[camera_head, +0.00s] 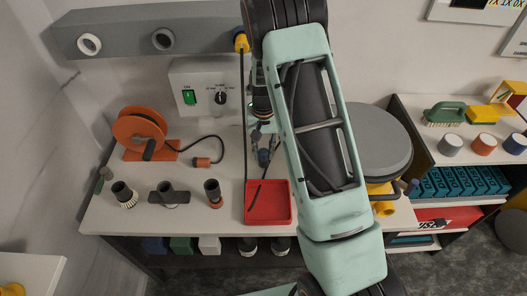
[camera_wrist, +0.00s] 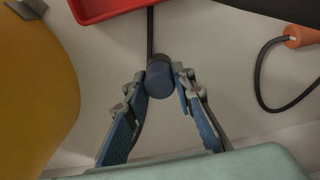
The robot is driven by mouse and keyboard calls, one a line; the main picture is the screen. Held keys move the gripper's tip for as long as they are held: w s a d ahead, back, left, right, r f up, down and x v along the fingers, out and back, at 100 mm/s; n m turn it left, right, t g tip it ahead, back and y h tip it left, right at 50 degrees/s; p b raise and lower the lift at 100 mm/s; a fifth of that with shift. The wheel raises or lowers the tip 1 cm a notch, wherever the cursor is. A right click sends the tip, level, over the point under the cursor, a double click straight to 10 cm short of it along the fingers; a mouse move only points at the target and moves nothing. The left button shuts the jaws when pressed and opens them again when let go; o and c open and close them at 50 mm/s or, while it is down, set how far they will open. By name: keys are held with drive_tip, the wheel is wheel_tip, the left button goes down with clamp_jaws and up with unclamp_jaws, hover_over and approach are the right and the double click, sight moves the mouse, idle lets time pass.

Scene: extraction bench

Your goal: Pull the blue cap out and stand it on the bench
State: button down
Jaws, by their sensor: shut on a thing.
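The blue cap (camera_wrist: 159,76) is a short, round dark-blue piece between my fingertips in the wrist view. My gripper (camera_wrist: 162,82) is shut on it, one finger on each side. A dark cable or rod (camera_wrist: 150,30) runs from behind the cap toward the red tray; whether they are joined is hidden. In the head view my gripper (camera_head: 264,150) points down over the bench (camera_head: 225,165), behind the red tray (camera_head: 268,212). The cap cannot be made out clearly there. My arm hides part of the bench.
An orange cable reel (camera_head: 138,130) stands at the left, its orange plug (camera_head: 202,162) near the bench's middle. Several dark fittings stand along the front left. A grey-lidded yellow machine (camera_head: 376,140) is at the right. A grey duct (camera_head: 150,35) runs above. Bare bench lies left of my gripper.

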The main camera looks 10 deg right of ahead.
drive_tip(key=shift+f, duration=0.2)
drive_tip(key=c, duration=1.5)
unclamp_jaws()
drive_tip(key=shift+c, duration=0.2)
wheel_tip(320, 180, up, 8)
drive_tip(key=shift+f, duration=0.2)
